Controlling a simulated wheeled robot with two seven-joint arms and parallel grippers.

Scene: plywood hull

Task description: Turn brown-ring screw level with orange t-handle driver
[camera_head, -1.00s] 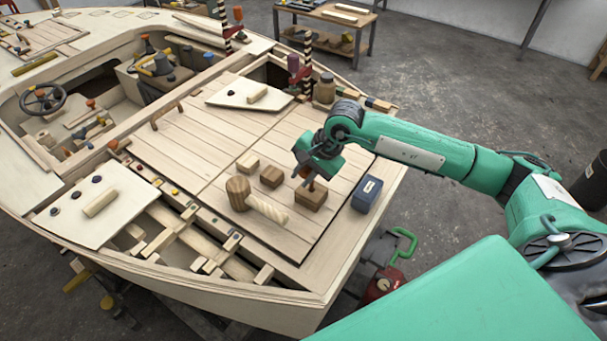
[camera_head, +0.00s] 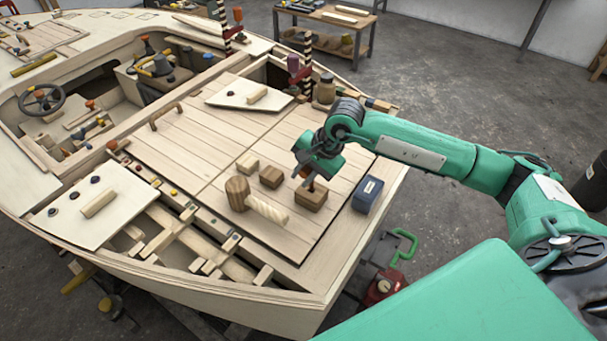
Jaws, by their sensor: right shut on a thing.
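My right gripper (camera_head: 309,178) is low over a small brown wooden block (camera_head: 311,199) on the plank deck, at the right. It is shut on a small, mostly hidden thing with an orange part (camera_head: 305,171), which looks like the orange T-handle driver. A thin shaft seems to run down to the block's top; I cannot tell whether it is in the block. Small coloured fittings, red and yellow (camera_head: 158,183), line the strip left of the planks. I cannot make out which screw has the brown ring. My left gripper is not in view.
A wooden mallet (camera_head: 240,194) and smaller blocks (camera_head: 270,177) lie left of the gripper. A blue box (camera_head: 367,194) stands to its right at the hull edge. An open ribbed bay is front left.

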